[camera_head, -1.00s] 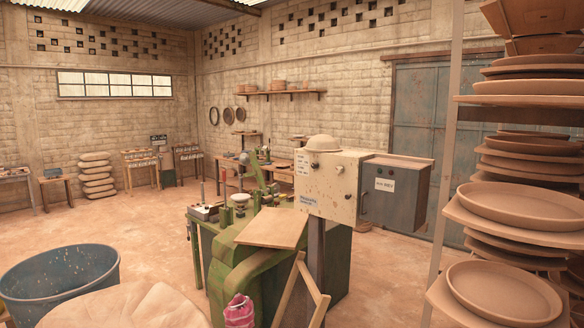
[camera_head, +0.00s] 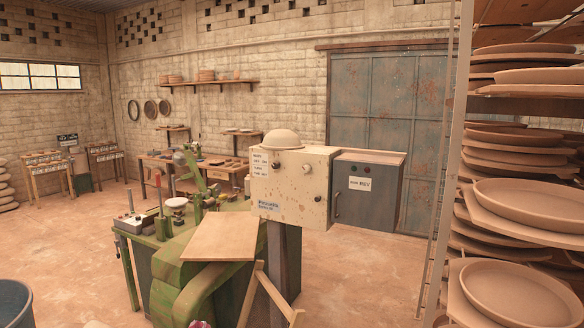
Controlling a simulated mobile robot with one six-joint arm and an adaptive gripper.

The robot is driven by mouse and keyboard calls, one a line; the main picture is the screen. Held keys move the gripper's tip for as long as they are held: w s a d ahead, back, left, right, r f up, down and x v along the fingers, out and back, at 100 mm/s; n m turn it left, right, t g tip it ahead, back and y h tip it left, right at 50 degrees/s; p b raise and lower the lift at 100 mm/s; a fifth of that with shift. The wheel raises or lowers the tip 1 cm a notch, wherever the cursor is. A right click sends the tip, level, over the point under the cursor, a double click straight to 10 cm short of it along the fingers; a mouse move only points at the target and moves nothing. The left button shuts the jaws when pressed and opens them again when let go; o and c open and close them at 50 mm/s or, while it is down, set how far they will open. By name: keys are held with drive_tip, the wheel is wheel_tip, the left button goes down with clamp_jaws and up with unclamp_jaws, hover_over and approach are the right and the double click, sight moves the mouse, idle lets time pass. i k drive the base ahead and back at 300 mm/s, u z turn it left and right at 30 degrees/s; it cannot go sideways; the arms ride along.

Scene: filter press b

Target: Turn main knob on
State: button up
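A cream control box (camera_head: 291,186) stands on a dark post near the middle of the view, with a clay bowl upside down on top. My gripper is not in view.
A green machine (camera_head: 190,275) with a wooden board (camera_head: 219,237) stands left of the post. A rack of clay dishes (camera_head: 527,210) fills the right side. A blue bin (camera_head: 14,303) is at lower left. Open floor lies between the post and the rack.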

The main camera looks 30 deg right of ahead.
sight(276, 165)
drive_tip(key=z, duration=0.3)
drive_tip(key=i, duration=0.55)
drive_tip(key=z, duration=0.4)
drive_tip(key=k, duration=0.95)
drive_tip(key=z, duration=0.15)
drive_tip(key=i, duration=0.95)
drive_tip(key=u, duration=0.05)
